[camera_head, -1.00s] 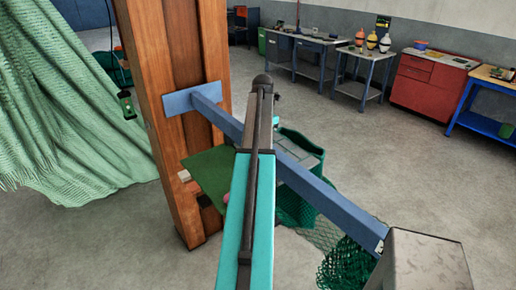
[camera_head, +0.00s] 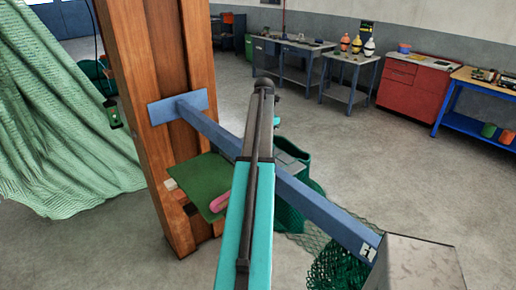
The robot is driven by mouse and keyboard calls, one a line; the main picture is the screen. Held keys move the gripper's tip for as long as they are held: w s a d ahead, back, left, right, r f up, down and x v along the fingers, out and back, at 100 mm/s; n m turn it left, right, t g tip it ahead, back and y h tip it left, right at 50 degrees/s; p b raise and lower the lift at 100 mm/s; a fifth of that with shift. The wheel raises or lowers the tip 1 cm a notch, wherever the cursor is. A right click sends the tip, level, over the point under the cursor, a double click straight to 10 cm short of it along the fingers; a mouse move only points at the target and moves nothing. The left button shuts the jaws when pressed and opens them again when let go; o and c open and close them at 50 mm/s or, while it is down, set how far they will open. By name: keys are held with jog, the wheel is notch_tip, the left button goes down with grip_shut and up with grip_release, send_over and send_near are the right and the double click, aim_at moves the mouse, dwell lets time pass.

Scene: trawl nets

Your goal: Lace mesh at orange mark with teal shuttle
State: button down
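My teal and dark arm rises through the middle of the view, but I do not see my gripper. Dark green mesh (camera_head: 340,268) hangs and bunches under the blue beam at the lower right, partly cut off by the frame's bottom. A paler green net (camera_head: 60,140) drapes to the floor at the left. I make out no orange mark on either. I cannot identify a teal shuttle. A green board (camera_head: 202,178) at the wooden post carries a pink item (camera_head: 220,203), partly hidden behind my arm.
A wooden post (camera_head: 160,110) stands left of my arm. A blue beam (camera_head: 315,200) runs from it behind my arm to the lower right. A green bin (camera_head: 292,160) stands behind the beam. Workbenches (camera_head: 290,62) and a red cabinet (camera_head: 415,85) line the back wall, with open floor before them.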

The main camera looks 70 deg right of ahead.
jog(key=shift+d, duration=0.1)
jog(key=c, duration=1.6)
grip_release()
jog(key=shift+w, duration=0.1)
jog(key=shift+r+b, duration=0.35)
jog(key=shift+r, duration=0.3)
notch_tip(320, 180, up, 12)
jog(key=b, duration=0.4)
jog(key=shift+r, duration=0.25)
